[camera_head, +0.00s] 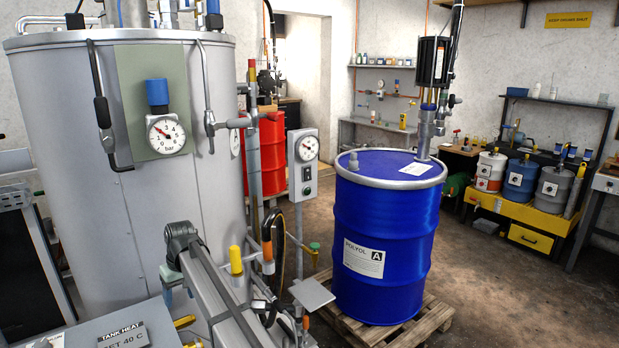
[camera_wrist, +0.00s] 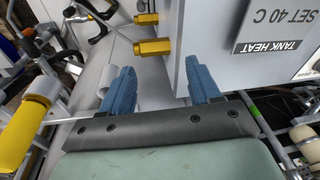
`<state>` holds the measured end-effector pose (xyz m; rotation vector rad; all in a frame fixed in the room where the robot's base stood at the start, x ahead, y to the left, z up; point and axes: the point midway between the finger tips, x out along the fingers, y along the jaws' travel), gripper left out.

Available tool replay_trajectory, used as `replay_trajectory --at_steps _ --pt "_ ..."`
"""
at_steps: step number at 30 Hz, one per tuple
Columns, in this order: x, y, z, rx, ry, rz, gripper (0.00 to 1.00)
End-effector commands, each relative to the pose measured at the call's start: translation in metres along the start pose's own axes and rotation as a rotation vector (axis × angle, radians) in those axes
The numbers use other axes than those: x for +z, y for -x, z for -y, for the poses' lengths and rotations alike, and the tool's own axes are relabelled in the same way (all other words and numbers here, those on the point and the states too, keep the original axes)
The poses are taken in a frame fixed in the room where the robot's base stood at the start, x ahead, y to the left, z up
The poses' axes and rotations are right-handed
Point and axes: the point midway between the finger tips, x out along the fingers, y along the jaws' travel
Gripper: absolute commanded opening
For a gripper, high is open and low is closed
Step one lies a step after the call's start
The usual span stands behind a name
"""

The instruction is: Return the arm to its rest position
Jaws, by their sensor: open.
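My gripper (camera_wrist: 158,75) shows in the wrist view with its two blue fingers apart and nothing between them. Beyond the fingertips are brass-coloured fittings (camera_wrist: 152,46) beside the grey tank heat panel (camera_wrist: 225,50), whose side is close to the right finger. The gap between fingers and fittings is hard to judge. In the head view the tank heat panel (camera_head: 95,335) is at the lower left, in front of the large grey tank (camera_head: 60,190).
A blue drum (camera_head: 390,240) stands upright on a wooden pallet (camera_head: 440,310), with a pump in its top. A gauge post (camera_head: 303,165) stands between tank and drum. In the wrist view a yellow handle (camera_wrist: 20,135) is at the left. Open floor (camera_head: 520,300) lies right of the drum.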

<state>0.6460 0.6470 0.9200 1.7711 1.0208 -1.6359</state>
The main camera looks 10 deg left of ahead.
Motion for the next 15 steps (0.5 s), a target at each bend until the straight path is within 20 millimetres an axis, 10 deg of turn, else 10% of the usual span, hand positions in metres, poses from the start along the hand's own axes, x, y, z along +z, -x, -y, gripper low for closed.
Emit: replay_trajectory --at_steps 8,15 --pt "0.044 -0.023 -0.143 0.0 -0.125 -0.062 0.62" --pt "0.129 -0.083 -0.242 0.007 -0.255 -0.051 0.62"
